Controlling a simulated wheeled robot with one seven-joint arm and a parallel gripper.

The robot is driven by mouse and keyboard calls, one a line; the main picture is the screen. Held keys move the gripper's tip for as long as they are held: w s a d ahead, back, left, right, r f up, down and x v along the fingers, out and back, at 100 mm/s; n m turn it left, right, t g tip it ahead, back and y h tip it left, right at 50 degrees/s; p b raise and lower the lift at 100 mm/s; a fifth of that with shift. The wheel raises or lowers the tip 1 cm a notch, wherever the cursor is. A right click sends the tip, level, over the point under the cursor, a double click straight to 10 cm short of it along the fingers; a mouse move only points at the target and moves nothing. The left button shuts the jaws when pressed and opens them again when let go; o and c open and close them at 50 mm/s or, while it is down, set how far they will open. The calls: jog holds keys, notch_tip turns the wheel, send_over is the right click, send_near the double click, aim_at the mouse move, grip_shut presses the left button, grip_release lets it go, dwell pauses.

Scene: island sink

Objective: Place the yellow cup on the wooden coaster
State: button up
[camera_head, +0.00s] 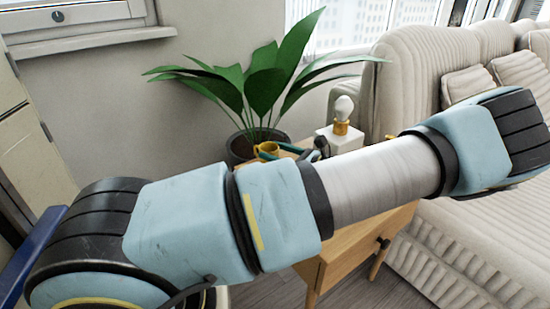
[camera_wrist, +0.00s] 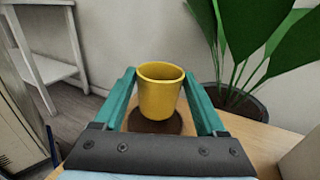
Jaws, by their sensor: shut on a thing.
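The yellow cup (camera_wrist: 160,96) stands upright between the two green fingers of my gripper (camera_wrist: 159,75) in the wrist view. The gripper is shut on the cup's sides. The round brown wooden coaster (camera_wrist: 157,128) shows on the tabletop directly below the cup, partly hidden by it. I cannot tell whether the cup's base touches the coaster. In the head view the cup (camera_head: 267,149) is small, at the back of the wooden side table, beside my gripper (camera_head: 281,151). The coaster is hidden in that view.
A potted plant (camera_head: 243,145) stands just behind the table, its leaves hanging near the cup. A lamp with a bare bulb on a white block (camera_head: 340,136) is to the right. A cream sofa (camera_head: 430,75) borders the right side. The wooden side table (camera_head: 345,248) has a drawer.

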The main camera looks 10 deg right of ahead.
jog(key=shift+f, duration=0.8)
jog(key=o, duration=1.4)
jog(key=shift+f, duration=0.15)
jog(key=shift+s+d, duration=0.15)
jog(key=shift+d, duration=0.05)
jog(key=v, duration=1.1)
jog(key=shift+s+d, duration=0.15)
jog(key=shift+s, duration=0.1)
